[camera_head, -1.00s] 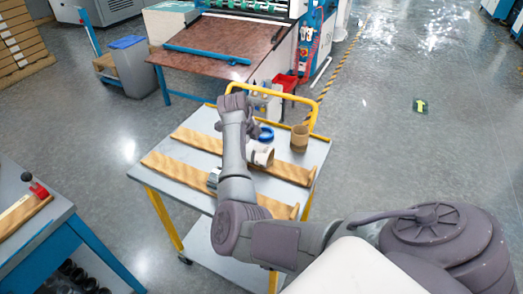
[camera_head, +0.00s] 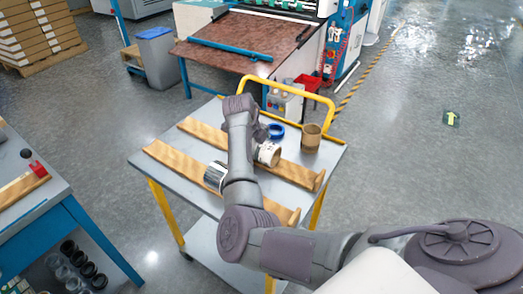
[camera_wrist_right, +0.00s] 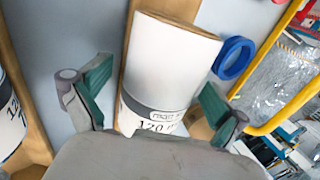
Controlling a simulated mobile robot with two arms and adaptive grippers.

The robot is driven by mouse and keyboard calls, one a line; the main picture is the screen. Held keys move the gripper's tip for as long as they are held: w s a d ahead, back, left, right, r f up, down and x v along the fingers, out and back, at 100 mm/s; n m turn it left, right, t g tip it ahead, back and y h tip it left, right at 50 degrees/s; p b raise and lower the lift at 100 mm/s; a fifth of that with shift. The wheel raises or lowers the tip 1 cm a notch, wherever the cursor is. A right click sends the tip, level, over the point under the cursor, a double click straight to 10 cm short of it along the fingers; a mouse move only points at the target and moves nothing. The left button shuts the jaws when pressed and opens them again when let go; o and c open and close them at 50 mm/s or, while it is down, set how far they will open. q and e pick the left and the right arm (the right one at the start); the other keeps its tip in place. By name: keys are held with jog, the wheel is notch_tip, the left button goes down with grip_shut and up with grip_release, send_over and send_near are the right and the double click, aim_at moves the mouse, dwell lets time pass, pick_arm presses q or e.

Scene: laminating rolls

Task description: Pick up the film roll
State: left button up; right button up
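A white film roll (camera_head: 268,153) with a cardboard core rests on the far wooden rack of the cart. In the right wrist view the film roll (camera_wrist_right: 168,62) lies in the middle, with a grey band and a label reading 120. My right gripper (camera_wrist_right: 150,98) is open, with one green-padded finger on each side of the roll; I cannot tell whether they touch it. In the head view my right gripper (camera_head: 258,130) is over the cart beside the roll, partly hidden by its own wrist. A second roll (camera_head: 215,176) lies on the near rack, also at the wrist view's left edge (camera_wrist_right: 8,115). My left gripper is not in view.
The cart (camera_head: 333,152) has a yellow handle (camera_head: 300,87). A blue tape ring (camera_head: 276,131) and a brown cardboard tube (camera_head: 311,138) stand near the roll. A laminating machine (camera_head: 255,40) is behind, and a blue-framed bench (camera_head: 75,220) is at the left.

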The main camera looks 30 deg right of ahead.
jog(key=shift+c, duration=1.2)
jog(key=c, duration=0.6)
jog(key=shift+c, duration=1.2)
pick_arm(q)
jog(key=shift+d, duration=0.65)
pick_arm(e)
jog(key=shift+r, duration=0.1)
